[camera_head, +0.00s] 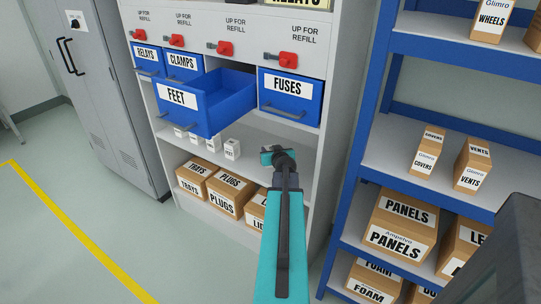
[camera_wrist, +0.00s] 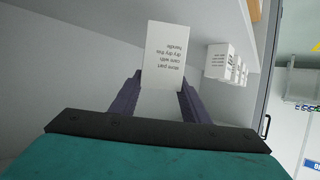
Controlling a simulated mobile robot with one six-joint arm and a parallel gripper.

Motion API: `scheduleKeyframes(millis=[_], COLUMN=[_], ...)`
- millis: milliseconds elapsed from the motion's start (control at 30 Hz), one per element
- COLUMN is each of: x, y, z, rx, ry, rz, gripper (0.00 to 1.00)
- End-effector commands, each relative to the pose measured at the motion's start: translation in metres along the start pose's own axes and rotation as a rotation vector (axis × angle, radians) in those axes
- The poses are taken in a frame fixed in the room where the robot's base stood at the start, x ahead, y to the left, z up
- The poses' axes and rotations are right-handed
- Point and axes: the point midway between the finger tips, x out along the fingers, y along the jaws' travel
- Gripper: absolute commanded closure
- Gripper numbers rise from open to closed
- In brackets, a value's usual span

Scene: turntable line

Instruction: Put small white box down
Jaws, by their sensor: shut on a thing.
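A small white box (camera_wrist: 164,55) with dark printed text, upside down in the wrist view, is held between the two dark fingers of my gripper (camera_wrist: 161,88). Several other small white boxes (camera_head: 232,149) stand in a row on the middle shelf (camera_head: 255,138), left of my gripper. They also show at the right of the wrist view (camera_wrist: 217,62). I cannot tell whether the held box touches the shelf.
The FEET drawer (camera_head: 233,99) is pulled out above the row of white boxes. Cardboard boxes of trays and plugs (camera_head: 226,190) fill the lower shelf. A blue rack (camera_head: 362,140) stands to the right and a grey locker (camera_head: 100,95) to the left.

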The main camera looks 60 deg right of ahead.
Motion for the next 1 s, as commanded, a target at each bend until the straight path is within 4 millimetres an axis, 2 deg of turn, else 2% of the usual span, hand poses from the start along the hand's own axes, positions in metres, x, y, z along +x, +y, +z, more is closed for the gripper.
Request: scheduleKeyframes(millis=[33,100,233,800,833,900,1000], x=[0.004,0.008,0.012,0.014,0.013,0.013,0.013], y=[0.003,0.004,0.003,0.002,0.003,0.003,0.003], z=[0.012,0.021,0.031,0.035,0.035,0.035,0.035], rx=[0.002,0.002,0.001,0.000,0.000,0.001,0.001], ry=[-0.002,-0.002,-0.001,0.000,-0.001,-0.001,-0.001], rz=[0.003,0.004,0.003,0.002,0.002,0.003,0.003], gripper=[0.84,0.84,0.84,0.84,0.53,0.41,0.39])
